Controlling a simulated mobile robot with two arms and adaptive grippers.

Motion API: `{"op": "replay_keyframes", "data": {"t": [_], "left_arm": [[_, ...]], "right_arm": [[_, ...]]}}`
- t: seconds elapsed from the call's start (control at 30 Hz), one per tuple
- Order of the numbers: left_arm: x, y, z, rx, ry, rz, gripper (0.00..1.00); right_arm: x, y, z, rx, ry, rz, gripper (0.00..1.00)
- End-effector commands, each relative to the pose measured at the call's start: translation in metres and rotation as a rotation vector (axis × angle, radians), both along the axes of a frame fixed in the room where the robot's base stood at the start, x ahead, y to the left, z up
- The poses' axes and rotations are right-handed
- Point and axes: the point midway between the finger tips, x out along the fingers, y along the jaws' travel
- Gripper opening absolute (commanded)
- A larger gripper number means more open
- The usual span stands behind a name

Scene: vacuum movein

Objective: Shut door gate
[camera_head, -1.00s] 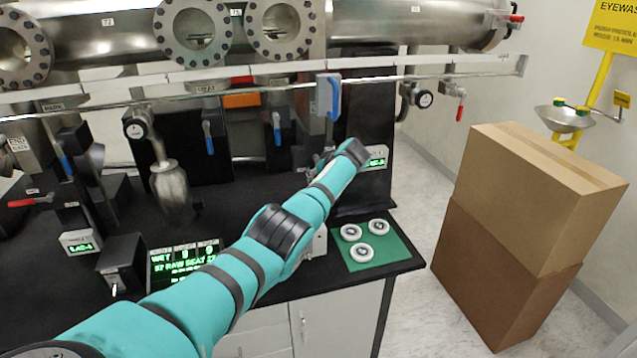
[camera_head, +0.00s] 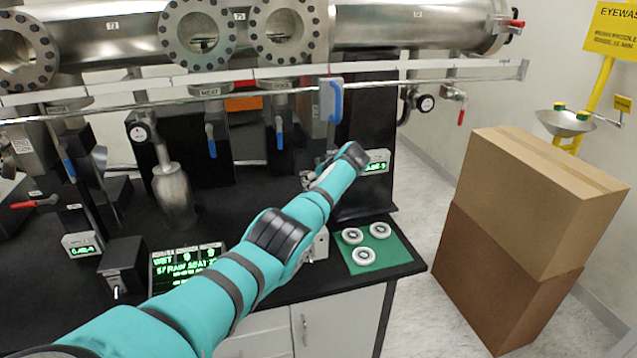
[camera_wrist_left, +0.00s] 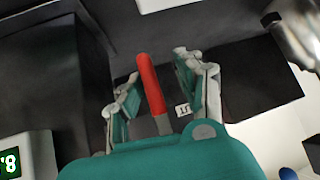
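In the left wrist view, a red lever handle (camera_wrist_left: 150,85) stands between the two fingers of my left gripper (camera_wrist_left: 156,68). The fingers are apart, with visible gaps on both sides of the lever. A small white label (camera_wrist_left: 183,109) sits beside the lever's base; I cannot read it surely. In the head view my left gripper (camera_head: 318,172) is at the black panel right of centre, mostly hidden by my arm, and the red lever is hidden there. I cannot tell from the labels which valve is the door gate. My right gripper is not in view.
A rail (camera_head: 240,95) and a steel chamber (camera_head: 420,38) run above the bench. Blue levers (camera_head: 280,134) hang below the rail. A green mat (camera_head: 391,257) with white ring parts lies at the bench's right corner. Stacked cardboard boxes (camera_head: 525,230) stand on the floor at right.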

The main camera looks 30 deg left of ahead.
Motion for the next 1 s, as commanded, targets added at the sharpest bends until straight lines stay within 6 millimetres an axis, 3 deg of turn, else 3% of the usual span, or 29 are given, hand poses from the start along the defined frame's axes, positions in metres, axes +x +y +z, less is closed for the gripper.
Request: {"op": "replay_keyframes", "data": {"t": [0.33,0.7,1.0], "left_arm": [[-0.009,-0.02,0.02,-0.001,-0.003,-0.003,0.37],[-0.029,-0.067,0.068,-0.001,0.001,-0.001,0.37],[-0.036,-0.077,0.08,-0.001,0.004,0.004,0.37]], "right_arm": [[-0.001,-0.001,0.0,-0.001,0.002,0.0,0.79],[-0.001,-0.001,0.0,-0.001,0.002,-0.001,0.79],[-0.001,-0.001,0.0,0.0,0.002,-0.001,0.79]]}}
